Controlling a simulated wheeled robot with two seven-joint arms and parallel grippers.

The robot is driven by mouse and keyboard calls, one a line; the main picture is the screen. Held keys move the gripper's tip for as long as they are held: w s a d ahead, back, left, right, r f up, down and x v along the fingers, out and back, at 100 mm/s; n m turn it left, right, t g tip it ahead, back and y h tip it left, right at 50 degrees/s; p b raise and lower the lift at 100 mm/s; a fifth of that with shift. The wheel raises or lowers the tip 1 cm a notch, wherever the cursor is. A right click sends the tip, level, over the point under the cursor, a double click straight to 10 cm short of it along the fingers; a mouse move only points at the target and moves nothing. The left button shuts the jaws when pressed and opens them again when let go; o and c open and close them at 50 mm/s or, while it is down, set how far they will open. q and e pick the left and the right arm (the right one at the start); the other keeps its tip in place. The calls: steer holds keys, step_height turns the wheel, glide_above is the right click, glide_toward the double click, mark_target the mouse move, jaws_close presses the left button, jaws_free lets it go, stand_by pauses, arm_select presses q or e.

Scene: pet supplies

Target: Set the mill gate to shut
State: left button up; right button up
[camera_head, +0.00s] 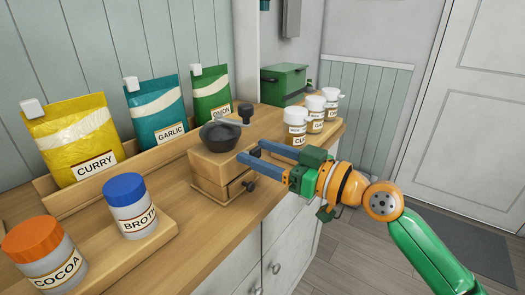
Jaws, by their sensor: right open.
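The mill (212,165) is a wooden box on the counter with a dark bowl (220,136) on top. A crank with a black knob (245,109) rises above the bowl. A lower wooden front part with a small black knob (250,186) faces right; it seems to stick out a little. No part is clearly marked as the gate, and I cannot tell its setting. My right gripper (249,152) has blue fingers, open, pointing left at the mill's upper right side. They overlap the mill's edge in view; contact cannot be told. My left gripper is out of view.
Curry (72,140), garlic (158,112) and onion (211,95) bags stand in a rack behind. Cocoa (45,262) and broth (132,208) jars stand at front left. Several small spice jars (314,115) and a green box (283,82) are beyond the mill.

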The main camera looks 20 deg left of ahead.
jaws_close()
stand_by(1.4)
